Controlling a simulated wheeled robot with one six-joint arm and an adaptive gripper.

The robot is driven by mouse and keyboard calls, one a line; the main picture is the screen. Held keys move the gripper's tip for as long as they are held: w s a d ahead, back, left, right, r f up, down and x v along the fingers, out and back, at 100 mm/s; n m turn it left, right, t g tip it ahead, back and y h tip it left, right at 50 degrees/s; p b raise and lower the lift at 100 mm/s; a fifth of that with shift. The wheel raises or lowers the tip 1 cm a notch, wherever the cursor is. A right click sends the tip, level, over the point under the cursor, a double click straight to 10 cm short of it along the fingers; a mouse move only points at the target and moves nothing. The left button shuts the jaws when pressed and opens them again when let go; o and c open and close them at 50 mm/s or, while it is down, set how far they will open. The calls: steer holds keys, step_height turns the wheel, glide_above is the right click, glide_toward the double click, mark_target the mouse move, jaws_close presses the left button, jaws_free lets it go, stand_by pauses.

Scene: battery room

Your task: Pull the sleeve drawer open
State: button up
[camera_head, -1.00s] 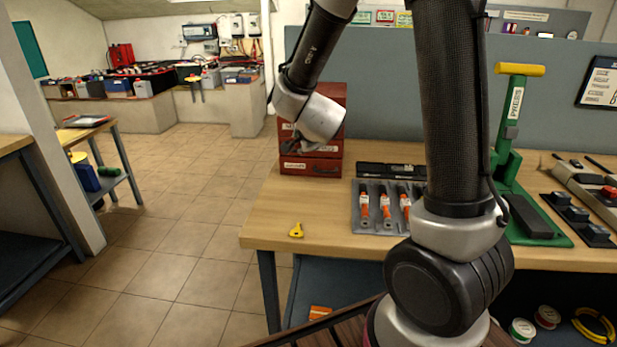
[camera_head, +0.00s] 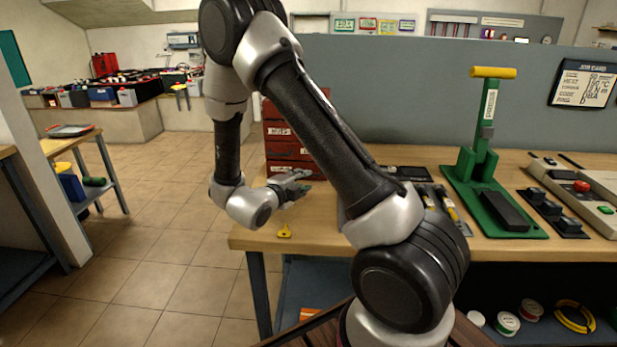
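A red drawer cabinet (camera_head: 283,152) with several stacked drawers and pale label strips stands at the back left of the wooden bench. The label words are too small to read, so I cannot tell which is the sleeve drawer. My gripper (camera_head: 303,182) is in front of the lower drawers, pointing right across their fronts. It hides part of the bottom drawer (camera_head: 281,169). Its fingers are small and partly blurred; I cannot tell whether they are open or touching a drawer. All visible drawers look closed.
A yellow key-like piece (camera_head: 285,232) lies near the bench's front left edge. A green press (camera_head: 490,190) stands to the right. Open floor lies left of the bench.

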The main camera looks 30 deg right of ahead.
steer(key=x, duration=0.6)
jaws_close()
